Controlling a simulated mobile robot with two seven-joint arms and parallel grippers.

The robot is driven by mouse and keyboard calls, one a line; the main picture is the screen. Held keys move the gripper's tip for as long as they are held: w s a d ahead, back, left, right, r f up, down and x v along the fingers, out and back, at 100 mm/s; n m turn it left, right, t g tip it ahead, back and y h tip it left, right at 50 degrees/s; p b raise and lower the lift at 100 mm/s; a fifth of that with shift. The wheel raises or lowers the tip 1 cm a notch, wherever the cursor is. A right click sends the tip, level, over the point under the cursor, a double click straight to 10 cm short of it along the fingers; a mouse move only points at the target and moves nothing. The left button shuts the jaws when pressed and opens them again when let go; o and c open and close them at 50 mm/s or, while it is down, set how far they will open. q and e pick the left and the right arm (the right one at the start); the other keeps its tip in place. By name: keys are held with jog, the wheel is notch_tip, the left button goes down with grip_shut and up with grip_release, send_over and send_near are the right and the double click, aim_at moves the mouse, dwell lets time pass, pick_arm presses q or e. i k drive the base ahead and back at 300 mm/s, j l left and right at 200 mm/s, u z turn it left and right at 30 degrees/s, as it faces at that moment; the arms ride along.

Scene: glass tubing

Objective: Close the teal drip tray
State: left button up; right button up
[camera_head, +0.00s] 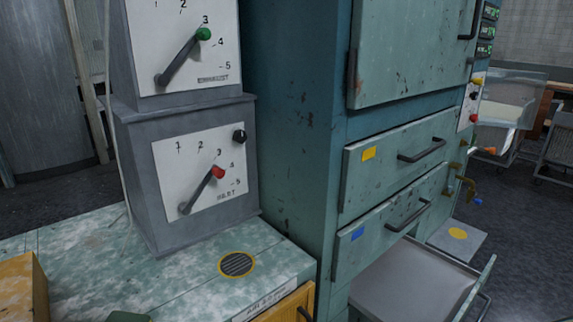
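A pulled-out tray (400,283) with a grey inside and a teal front panel (477,287) is low on the teal cabinet at the lower right; I take it to be the teal drip tray. It stands open and its visible inside looks empty. A dark handle shows at the outer side of its front panel. The picture's bottom edge cuts off its near part. Neither of my grippers is in view.
Above the tray are a blue-labelled drawer (385,232) and a yellow-labelled drawer (390,160) with dark handles. A grey flap (457,240) with a yellow disc sticks out behind the tray. A lever box (195,185) stands on the worn counter (85,262). Open floor lies at right.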

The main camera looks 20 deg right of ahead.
aim_at(413, 281)
jog(key=k+l+z, duration=0.1)
jog(key=z, duration=0.4)
jog(key=l+z, duration=0.1)
jog(key=z, duration=0.4)
jog(key=k+l+z, duration=0.1)
jog(key=z, duration=0.4)
jog(key=l+z, duration=0.15)
jog(key=z, duration=0.3)
jog(key=i+l+u, duration=0.1)
jog(key=u, duration=0.15)
jog(key=l+u, duration=0.25)
jog(key=i+l+u, duration=0.1)
jog(key=i+u, duration=0.2)
jog(key=i+l+u, duration=0.2)
jog(key=i+u, duration=0.15)
